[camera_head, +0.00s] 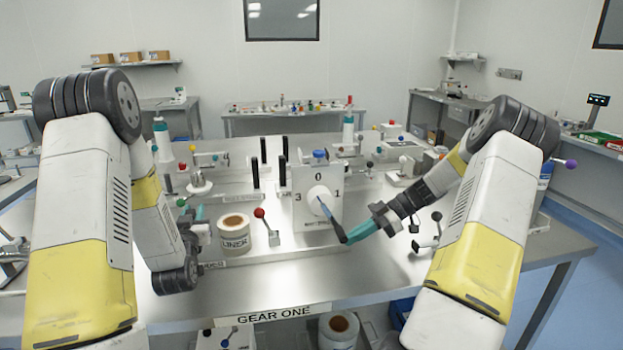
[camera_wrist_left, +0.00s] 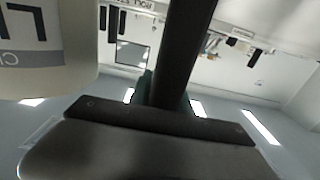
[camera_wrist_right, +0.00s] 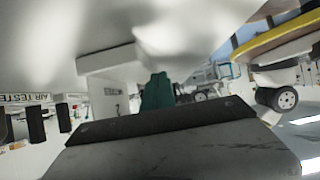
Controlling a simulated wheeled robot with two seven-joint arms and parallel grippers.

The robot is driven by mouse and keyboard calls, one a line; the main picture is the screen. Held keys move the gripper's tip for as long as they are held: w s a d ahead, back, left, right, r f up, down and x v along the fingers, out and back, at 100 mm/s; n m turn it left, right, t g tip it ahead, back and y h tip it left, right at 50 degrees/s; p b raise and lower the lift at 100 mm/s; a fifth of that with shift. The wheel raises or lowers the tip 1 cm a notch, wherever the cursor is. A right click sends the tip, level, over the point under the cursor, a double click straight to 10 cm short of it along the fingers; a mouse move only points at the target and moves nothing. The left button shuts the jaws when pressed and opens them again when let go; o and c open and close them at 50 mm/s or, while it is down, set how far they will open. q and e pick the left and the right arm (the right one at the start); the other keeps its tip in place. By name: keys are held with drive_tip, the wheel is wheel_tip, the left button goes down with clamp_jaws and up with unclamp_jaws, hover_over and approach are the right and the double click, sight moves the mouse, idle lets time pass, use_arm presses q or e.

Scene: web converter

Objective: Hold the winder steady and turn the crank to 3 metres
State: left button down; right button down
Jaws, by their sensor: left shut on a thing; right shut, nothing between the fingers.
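The winder (camera_head: 304,232) is a white upright panel marked 0, 1 and 3, with a round white hub. My left gripper (camera_head: 199,213) is at the left, beside the liner roll. In the left wrist view it is shut on a black post (camera_wrist_left: 185,50).
A white liner roll (camera_head: 234,236) and a red-knobbed lever (camera_head: 266,226) stand left of the panel. Several black posts (camera_head: 255,173) rise behind. A small black lever (camera_head: 430,232) stands right of my right gripper. The table's front strip is clear.

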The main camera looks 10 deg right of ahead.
sight(329, 215)
drive_tip(key=shift+x, duration=1.15)
drive_tip(key=shift+d+f, duration=0.1)
idle(0.4)
wheel_tip(329, 215, up, 9)
drive_tip(key=c, duration=2)
unclamp_jaws()
drive_tip(key=shift+a+r, duration=0.2)
drive_tip(key=shift+r, duration=0.2)
drive_tip(key=o, duration=0.4)
drive_tip(key=shift+r, duration=0.2)
drive_tip(key=shift+c, duration=0.2)
drive_tip(key=o, duration=0.7)
drive_tip(key=shift+w+d+r+y, duration=0.1)
drive_tip(key=shift+d+y, duration=0.05)
drive_tip(key=shift+y, duration=0.45)
drive_tip(key=shift+w+d+r+y, duration=0.1)
drive_tip(key=shift+d+y, duration=0.1)
drive_tip(key=shift+y, duration=0.4)
drive_tip(key=o, duration=0.3)
drive_tip(key=shift+w+d+r+y, duration=0.1)
drive_tip(key=shift+d+y, duration=0.25)
drive_tip(key=shift+y, duration=0.25)
drive_tip(key=shift+o, duration=0.2)
drive_tip(key=a, duration=0.2)
drive_tip(key=a+y, duration=0.1)
drive_tip(key=a+r+y, duration=0.1)
drive_tip(key=a, duration=0.1)
drive_tip(key=shift+a, duration=0.35)
